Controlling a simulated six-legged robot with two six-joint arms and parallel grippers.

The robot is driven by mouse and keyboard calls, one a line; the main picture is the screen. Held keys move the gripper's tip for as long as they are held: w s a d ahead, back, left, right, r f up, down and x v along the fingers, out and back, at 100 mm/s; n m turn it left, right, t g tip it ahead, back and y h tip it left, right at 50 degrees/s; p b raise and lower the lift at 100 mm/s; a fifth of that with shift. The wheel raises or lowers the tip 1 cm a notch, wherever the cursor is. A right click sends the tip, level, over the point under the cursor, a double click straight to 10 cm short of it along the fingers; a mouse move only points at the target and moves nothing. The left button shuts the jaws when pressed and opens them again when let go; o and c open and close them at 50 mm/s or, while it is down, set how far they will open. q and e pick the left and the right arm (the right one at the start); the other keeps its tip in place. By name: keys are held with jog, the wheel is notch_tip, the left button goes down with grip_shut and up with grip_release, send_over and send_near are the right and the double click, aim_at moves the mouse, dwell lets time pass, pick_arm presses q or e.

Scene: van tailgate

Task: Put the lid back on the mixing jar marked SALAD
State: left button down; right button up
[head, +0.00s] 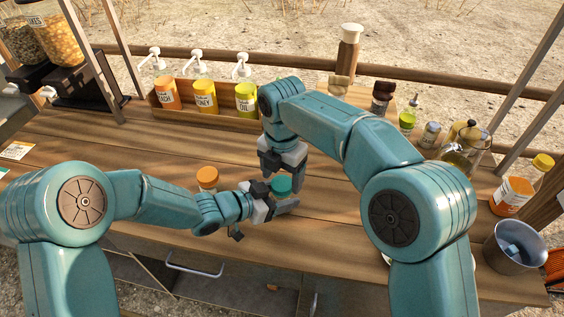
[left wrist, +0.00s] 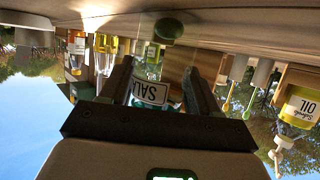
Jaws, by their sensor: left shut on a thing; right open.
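My left gripper (head: 272,195) reaches in from the left above the counter. In the left wrist view it is shut around a clear jar (left wrist: 150,92) with a SALAD label. The label is upside down in that view, which itself is upside down, so the jar is upright. A teal round top (head: 281,185) shows at the left fingers in the head view; I cannot tell whether it is the lid. A dark green round thing (left wrist: 168,30) shows near the counter in the wrist view. My right gripper (head: 283,172) points down just above the teal top, open.
A jar with an orange cap (head: 207,176) stands left of the held jar. Pump bottles stand in a wooden rack (head: 207,118) behind. A glass teapot (head: 463,150), a metal bucket (head: 514,246) and an orange-labelled bottle (head: 512,195) stand at the right. The left counter is mostly clear.

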jog(key=shift+f, duration=0.7)
jog(key=c, duration=1.1)
jog(key=m, duration=1.3)
jog(key=shift+s, duration=0.1)
